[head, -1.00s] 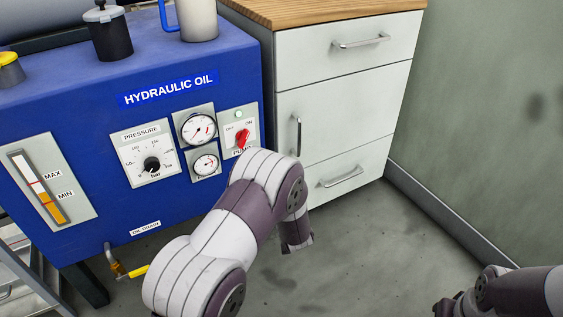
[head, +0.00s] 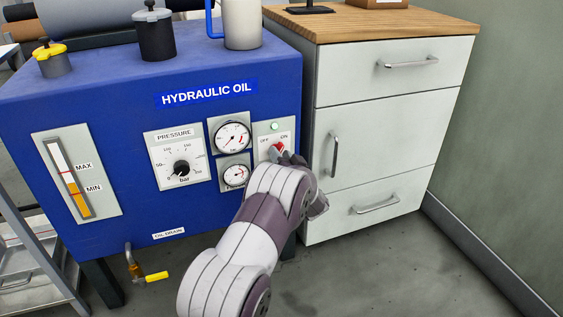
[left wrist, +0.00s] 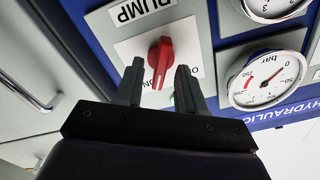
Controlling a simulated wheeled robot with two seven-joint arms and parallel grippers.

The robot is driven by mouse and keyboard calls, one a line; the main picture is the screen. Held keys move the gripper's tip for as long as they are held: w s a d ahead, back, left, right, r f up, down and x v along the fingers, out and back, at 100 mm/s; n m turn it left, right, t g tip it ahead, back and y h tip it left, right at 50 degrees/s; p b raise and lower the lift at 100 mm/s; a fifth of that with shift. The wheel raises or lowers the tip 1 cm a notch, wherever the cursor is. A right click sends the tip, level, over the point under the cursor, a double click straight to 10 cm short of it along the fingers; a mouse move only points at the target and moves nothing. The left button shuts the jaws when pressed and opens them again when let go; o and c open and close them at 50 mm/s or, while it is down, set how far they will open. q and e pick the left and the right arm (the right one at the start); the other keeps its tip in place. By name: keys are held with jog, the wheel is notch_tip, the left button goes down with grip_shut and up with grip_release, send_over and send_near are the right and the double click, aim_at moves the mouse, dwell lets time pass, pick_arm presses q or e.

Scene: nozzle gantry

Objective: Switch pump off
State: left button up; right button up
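The pump switch is a red rotary knob (head: 278,148) on a pale plate at the right of the blue hydraulic oil unit's front. In the left wrist view the red knob (left wrist: 161,62) shows upside down, its narrow end towards the ON label. A green lamp (head: 274,126) above the switch looks lit. My left gripper (head: 289,160) is at the switch and partly covers it in the head view. In the left wrist view its two fingers (left wrist: 160,88) are apart, one on each side of the knob, with gaps showing. My right gripper is out of view.
Two gauges (head: 232,137) and a pressure dial (head: 181,168) sit left of the switch. A white drawer cabinet (head: 385,130) with protruding handles stands close on the right. A yellow-handled drain valve (head: 156,277) sticks out low. Grey floor is clear in front.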

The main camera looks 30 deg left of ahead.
pick_arm(q)
jog(key=shift+a, duration=0.1)
grip_shut()
jog(key=shift+n, duration=0.3)
jog(key=shift+s+a+n+p, duration=0.1)
jog(key=shift+n+p, duration=0.25)
jog(key=shift+n, duration=2.45)
jog(key=shift+s+a+n+p, duration=0.1)
jog(key=shift+n+p, duration=0.25)
jog(key=shift+n, duration=2.45)
jog(key=shift+d+f, duration=0.1)
